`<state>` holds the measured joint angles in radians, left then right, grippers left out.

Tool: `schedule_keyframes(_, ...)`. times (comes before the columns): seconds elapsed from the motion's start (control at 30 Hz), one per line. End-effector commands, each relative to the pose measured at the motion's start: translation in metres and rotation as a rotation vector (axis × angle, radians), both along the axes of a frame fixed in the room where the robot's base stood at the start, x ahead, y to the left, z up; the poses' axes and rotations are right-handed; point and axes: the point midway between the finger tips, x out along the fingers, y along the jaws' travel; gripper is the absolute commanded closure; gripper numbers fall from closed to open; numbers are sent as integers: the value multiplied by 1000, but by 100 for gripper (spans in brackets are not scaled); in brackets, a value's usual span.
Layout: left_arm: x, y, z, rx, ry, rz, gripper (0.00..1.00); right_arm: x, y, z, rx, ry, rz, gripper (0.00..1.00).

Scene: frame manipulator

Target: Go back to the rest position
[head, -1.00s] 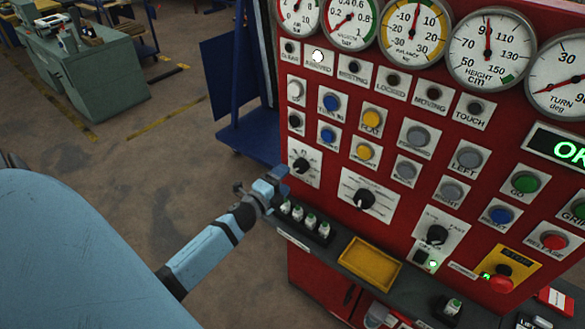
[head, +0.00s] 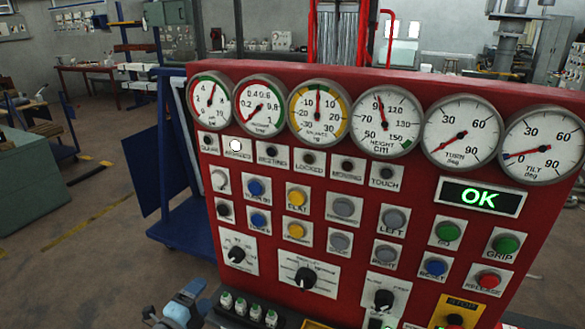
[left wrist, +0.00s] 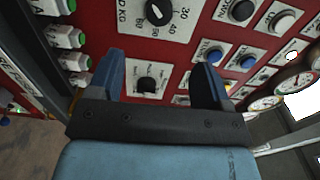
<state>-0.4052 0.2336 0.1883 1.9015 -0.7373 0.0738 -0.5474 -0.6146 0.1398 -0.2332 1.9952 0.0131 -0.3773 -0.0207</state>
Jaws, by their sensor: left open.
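My left gripper (head: 176,314) shows at the bottom edge of the head view, in front of the panel's lower left corner. In the left wrist view its two blue fingers (left wrist: 160,80) stand apart with nothing between them. The red control panel (head: 320,225) fills the middle and right of the head view, with gauges, coloured buttons and black knobs. A black knob (left wrist: 147,84) shows beyond the gap between the fingers in the left wrist view. Most of my left arm is below the head view. My right gripper is not in view.
The floor (head: 90,265) on the left is clear. The green display (head: 481,198) reads OK.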

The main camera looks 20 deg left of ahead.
Motion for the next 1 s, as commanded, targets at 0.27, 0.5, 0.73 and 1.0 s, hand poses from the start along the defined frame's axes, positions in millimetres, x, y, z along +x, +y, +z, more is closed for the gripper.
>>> schedule_keyframes(0.27,-17,-37,-21,-263,76,9,28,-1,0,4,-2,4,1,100)
schedule_keyframes(0.5,-84,-157,-80,-1029,388,106,28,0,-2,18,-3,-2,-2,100)
schedule_keyframes(0.73,-133,-231,-100,-1414,607,201,28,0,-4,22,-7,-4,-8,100)
schedule_keyframes(1.0,-139,-240,-102,-1463,636,216,28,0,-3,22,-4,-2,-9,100)
